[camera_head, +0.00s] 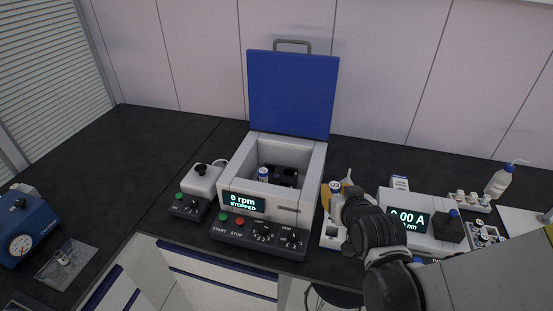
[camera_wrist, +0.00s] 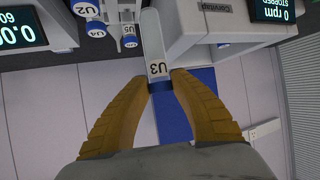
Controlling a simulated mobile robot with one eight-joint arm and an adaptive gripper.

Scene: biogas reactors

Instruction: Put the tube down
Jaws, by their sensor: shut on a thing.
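My gripper (camera_wrist: 162,82) is shut on a white tube marked U3 (camera_wrist: 154,45), with its yellow fingers at the blue cap end. In the head view my gripper (camera_head: 347,186) is right of the centrifuge, over the white rack (camera_head: 329,240). In the wrist view other blue-marked tubes, one marked U2 (camera_wrist: 85,10), show at the upper left.
The centrifuge (camera_head: 288,215) has its blue lid (camera_head: 292,95) open, with a blue-and-white tube (camera_head: 263,174) inside; its display reads 0 rpm, stopped. A display instrument (camera_head: 408,218) is close on the right. A small mixer (camera_head: 200,183) stands left.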

